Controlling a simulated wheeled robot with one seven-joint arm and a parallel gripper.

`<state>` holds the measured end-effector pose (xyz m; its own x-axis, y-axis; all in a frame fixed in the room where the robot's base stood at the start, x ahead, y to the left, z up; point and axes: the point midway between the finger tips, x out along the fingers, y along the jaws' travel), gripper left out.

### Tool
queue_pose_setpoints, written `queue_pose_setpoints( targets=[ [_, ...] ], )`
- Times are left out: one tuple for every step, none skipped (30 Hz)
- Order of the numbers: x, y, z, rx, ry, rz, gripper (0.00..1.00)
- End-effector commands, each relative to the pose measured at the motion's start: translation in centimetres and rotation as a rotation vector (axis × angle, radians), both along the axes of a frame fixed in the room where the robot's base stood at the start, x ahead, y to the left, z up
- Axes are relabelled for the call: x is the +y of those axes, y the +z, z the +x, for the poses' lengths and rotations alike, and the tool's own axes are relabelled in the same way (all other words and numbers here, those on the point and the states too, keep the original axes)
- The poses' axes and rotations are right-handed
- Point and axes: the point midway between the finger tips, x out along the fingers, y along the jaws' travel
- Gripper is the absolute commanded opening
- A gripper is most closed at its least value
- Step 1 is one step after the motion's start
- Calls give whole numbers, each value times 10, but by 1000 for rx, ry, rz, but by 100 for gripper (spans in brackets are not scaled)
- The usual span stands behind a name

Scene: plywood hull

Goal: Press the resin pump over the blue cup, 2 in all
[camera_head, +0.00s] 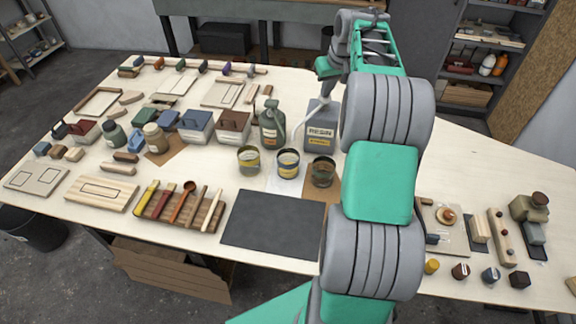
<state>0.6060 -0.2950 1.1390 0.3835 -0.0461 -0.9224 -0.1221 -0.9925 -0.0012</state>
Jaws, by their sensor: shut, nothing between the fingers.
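A grey canister labelled RESIN (319,130) stands upright on the table. Its thin pale spout (299,122) curves down at the left, towards the middle of three cups. That middle cup (288,163) has a yellow band; I cannot clearly see blue on it. My gripper (324,70) is shut and empty, above the canister at its top. My arm partly hides the pump head, so I cannot tell whether the gripper touches it or how far it is pressed. The level inside the middle cup is too small to judge.
A yellow-banded cup (249,160) stands to the left and a dark cup (322,172) to the right. A dark green jug (272,125) is left of the canister. A tool rack (180,206) and a bare dark mat (273,224) lie nearer. Small blocks lie right of my arm.

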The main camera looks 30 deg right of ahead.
Motion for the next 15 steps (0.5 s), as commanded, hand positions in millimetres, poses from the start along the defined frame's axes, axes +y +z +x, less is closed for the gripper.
queue_pose_setpoints(
  targets=[
    [0, 0, 0, 1, -1, 1, 0],
    [0, 0, 0, 1, -1, 1, 0],
    [0, 0, 0, 0, -1, 0, 0],
    [0, 0, 0, 0, -1, 0, 0],
    [0, 1, 0, 0, -1, 0, 0],
    [0, 1, 0, -1, 0, 0, 0],
    [0, 2, 0, -1, 0, 0, 0],
    [0, 3, 0, -2, 0, 0, 0],
    [0, 5, 0, -2, 0, -1, 0],
    [0, 7, 0, -2, 0, -1, 0],
    [0, 9, 0, -2, 0, -1, 0],
    [0, 11, 1, -2, 0, -1, 0],
    [0, 14, 1, -2, 0, -1, 0],
    [0, 16, 1, -3, 0, -1, 0],
    [0, 18, 1, -3, 0, -1, 0]
  ],
)
